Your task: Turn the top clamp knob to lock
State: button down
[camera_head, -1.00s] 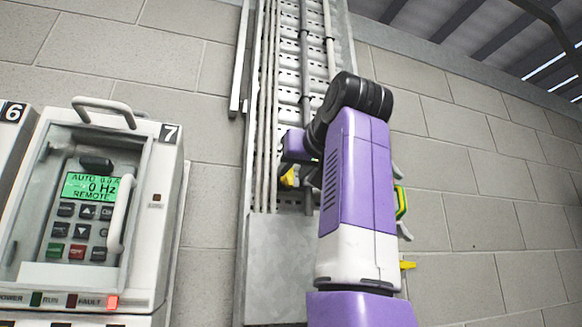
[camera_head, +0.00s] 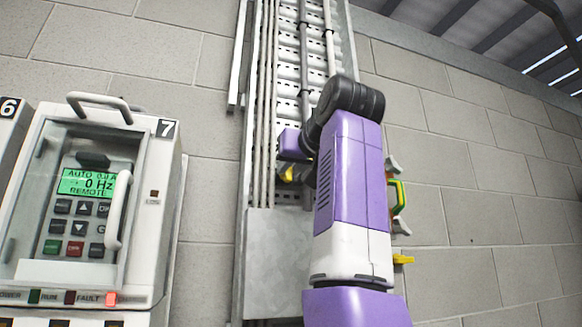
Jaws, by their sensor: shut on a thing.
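My purple and white arm (camera_head: 345,190) rises in front of the lower cable ladder and bends at a black joint, with a purple link (camera_head: 292,146) reaching to the left. My gripper is hidden behind the arm, so its fingers do not show. The top clamp knob cannot be made out. Beside the arm's right edge a green and yellow part (camera_head: 398,198) shows, with a grey piece above it (camera_head: 393,166) and another below it (camera_head: 402,228). A small yellow part (camera_head: 288,173) shows at the arm's left. I cannot tell which belongs to the clamp.
Drive cabinet 7 (camera_head: 165,128) stands at the left, with a lit green display (camera_head: 88,184) and a red fault light. Cabinet 6 (camera_head: 10,108) is at the left edge. Cables run up the ladder (camera_head: 290,85). A yellow tab (camera_head: 403,259) sits right of my arm. The right wall is bare.

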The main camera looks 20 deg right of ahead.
jog(key=m+p, duration=0.4)
jog(key=m, duration=0.5)
jog(key=shift+d+p, duration=0.15)
jog(key=shift+p, duration=0.25)
jog(key=m+p, duration=0.2)
jog(key=m, duration=0.3)
jog(key=shift+m, duration=0.4)
jog(key=shift+d+f+m+p, duration=0.1)
jog(key=shift+f+m+p, duration=0.1)
jog(key=shift+m+p, duration=0.9)
jog(key=shift+f+m+b, duration=0.1)
jog(key=shift+m+b, duration=0.2)
jog(key=shift+m, duration=0.2)
jog(key=c, duration=1.5)
grip_release()
jog(key=shift+o, duration=0.2)
jog(key=shift+s, duration=0.15)
